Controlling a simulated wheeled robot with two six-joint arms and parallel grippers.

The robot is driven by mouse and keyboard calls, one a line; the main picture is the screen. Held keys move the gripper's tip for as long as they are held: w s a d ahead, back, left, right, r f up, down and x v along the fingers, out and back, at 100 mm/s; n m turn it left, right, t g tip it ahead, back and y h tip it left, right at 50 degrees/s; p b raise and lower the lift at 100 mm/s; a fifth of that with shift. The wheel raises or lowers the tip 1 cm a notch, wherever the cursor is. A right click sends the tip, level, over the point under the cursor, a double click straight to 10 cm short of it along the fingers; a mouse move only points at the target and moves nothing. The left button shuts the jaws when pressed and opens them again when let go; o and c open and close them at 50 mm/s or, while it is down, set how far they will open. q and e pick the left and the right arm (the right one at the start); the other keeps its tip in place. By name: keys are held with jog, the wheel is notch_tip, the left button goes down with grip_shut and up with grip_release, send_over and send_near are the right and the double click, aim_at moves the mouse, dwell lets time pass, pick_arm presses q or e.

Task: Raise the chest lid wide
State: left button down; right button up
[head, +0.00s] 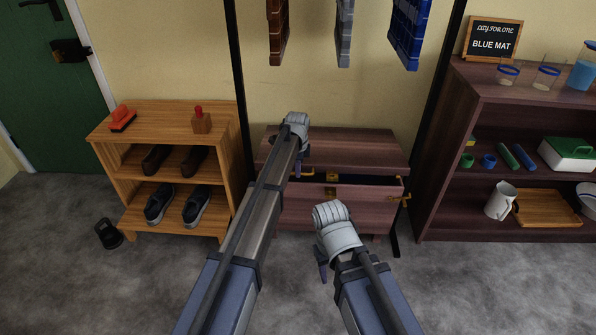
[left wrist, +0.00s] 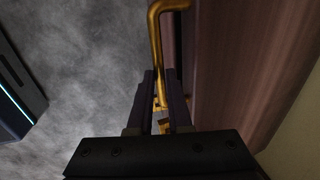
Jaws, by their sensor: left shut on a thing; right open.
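The chest (head: 355,208) is dark reddish wood and stands against the wall in the middle of the head view. Its lid (head: 355,147) is a little ajar, with a dark gap along the front and right. Brass latch parts show at the front. My left gripper (head: 300,158) is at the left part of the lid, its tips mostly hidden by my arm. In the left wrist view it (left wrist: 161,100) is shut on a bent brass handle (left wrist: 157,45) beside the wood. My right gripper (head: 324,265) is open and empty, in front of the chest, apart from it.
A shoe rack (head: 165,115) stands left of the chest, a dark shelf (head: 520,92) right. Black posts (head: 240,90) rise at both sides. Hanging cloths (head: 410,35) are above the chest. A loose shoe (head: 108,234) lies on the grey floor.

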pick_arm(q)
jog(key=w+r+p, duration=0.5)
jog(key=r+p, duration=0.2)
jog(key=r, duration=0.1)
jog(key=w+r+p, duration=0.5)
jog(key=r+p, duration=0.2)
jog(key=r, duration=0.1)
jog(key=shift+r, duration=0.25)
jog(key=c, duration=1.3)
grip_release()
jog(key=o, duration=0.3)
jog(key=shift+f, duration=0.25)
jog(key=shift+o, duration=0.8)
jog(key=shift+s, duration=0.2)
